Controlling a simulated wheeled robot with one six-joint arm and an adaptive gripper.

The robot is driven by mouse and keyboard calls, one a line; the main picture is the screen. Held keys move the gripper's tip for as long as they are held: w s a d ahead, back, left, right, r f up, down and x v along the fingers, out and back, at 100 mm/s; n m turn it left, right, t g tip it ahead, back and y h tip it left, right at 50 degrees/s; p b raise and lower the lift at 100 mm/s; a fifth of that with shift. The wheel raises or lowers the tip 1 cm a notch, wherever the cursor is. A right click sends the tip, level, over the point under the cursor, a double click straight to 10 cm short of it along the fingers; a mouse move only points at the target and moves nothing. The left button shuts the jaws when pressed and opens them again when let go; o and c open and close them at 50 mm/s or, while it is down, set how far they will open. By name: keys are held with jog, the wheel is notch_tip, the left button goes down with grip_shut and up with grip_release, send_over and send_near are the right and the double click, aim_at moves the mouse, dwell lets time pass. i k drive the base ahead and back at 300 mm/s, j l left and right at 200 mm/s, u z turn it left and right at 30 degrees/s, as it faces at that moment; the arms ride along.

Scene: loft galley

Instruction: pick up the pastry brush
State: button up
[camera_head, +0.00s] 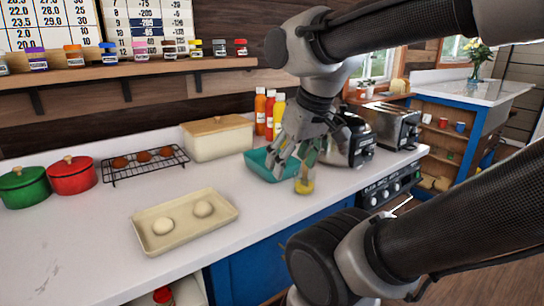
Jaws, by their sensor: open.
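My gripper (292,163) is open and points down over the right part of the white counter. Its fingers are in front of a teal open container (258,168). A small glass jar with something yellow in the bottom (304,187) stands at the counter's front edge, just below the fingers. A slim green thing (311,152) shows between and behind the fingers above the jar; it may be the pastry brush, but the fingers hide part of it. I cannot tell whether a finger touches it.
A baking tray with two dough balls (152,243) lies to the left. Behind are a cooling rack (118,176), a lidded bin (218,143) and sauce bottles (260,112). A toaster (395,126) stands right. Green (25,188) and red pots (72,177) stand far left.

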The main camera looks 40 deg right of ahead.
aim_at(305, 169)
jog(key=z, duration=0.95)
